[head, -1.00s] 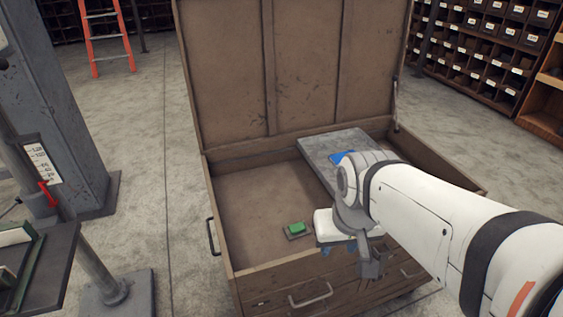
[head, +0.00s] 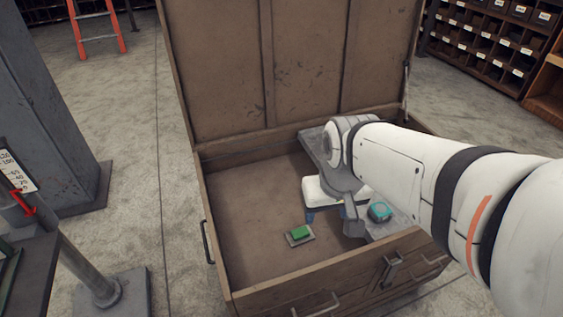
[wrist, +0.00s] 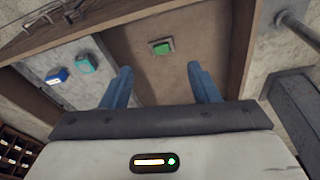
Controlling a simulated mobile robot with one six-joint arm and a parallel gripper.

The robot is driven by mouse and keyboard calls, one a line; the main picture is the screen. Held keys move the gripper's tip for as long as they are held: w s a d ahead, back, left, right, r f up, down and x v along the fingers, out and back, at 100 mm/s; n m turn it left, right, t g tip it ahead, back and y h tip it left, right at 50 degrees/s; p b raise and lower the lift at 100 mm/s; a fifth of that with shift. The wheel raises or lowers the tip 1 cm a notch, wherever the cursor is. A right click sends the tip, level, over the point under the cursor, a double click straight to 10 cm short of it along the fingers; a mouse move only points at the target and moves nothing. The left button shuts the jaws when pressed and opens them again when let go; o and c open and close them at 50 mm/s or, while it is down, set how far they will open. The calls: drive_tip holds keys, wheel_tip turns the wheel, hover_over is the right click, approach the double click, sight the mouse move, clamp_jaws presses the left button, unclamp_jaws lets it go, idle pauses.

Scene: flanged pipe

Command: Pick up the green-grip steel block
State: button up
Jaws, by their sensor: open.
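The green-grip steel block (head: 299,235) is a small grey plate with a green grip on top. It lies flat on the floor of the open wooden chest (head: 222,241), near its front. It also shows in the wrist view (wrist: 162,48), upper middle, ahead of the gap between the fingers. My gripper (head: 327,219) hangs inside the chest, to the right of the block and apart from it. Its two blue fingers (wrist: 159,84) are spread with nothing between them.
A grey panel (head: 313,148) lies in the chest's right side. A teal-and-dark object (head: 379,211) sits on it, and a blue one (wrist: 57,76) shows in the wrist view. The chest walls and raised lid (head: 300,60) bound the space. The floor left of the block is clear.

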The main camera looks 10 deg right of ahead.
drive_tip(key=o, duration=0.5)
drive_tip(key=w+f+n+g+b, duration=0.1)
drive_tip(key=w+f+b, duration=0.3)
drive_tip(key=w+f, duration=0.6)
drive_tip(key=shift+d, duration=0.2)
drive_tip(key=n+g+b, duration=0.1)
drive_tip(key=n+b, duration=0.1)
drive_tip(key=b, duration=0.3)
hover_over(300, 232)
drive_tip(key=f, duration=1.6)
drive_tip(key=shift+w+d+f, duration=0.15)
drive_tip(key=shift+d+f, duration=0.1)
drive_tip(key=shift+f, duration=0.1)
drive_tip(key=shift+a+f+b, duration=0.2)
drive_tip(key=shift+f+b, duration=0.25)
drive_tip(key=shift+f, duration=3.4)
